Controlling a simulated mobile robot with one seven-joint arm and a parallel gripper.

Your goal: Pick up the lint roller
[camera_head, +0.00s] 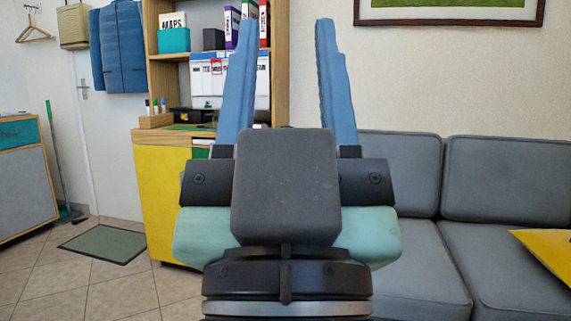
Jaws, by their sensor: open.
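My gripper (286,25) is raised in the middle of the view, its two long blue fingers pointing up and spread wide apart. I cannot make out a lint roller anywhere in this view. My gripper and wrist hide part of the shelf and the left end of the sofa.
A wooden shelf (153,67) with binders and boxes stands behind on the left, above a yellow cabinet door (163,195). A grey sofa (508,180) fills the right, with a yellow object (550,252) at the edge. A green mat (103,244) lies on the open tiled floor.

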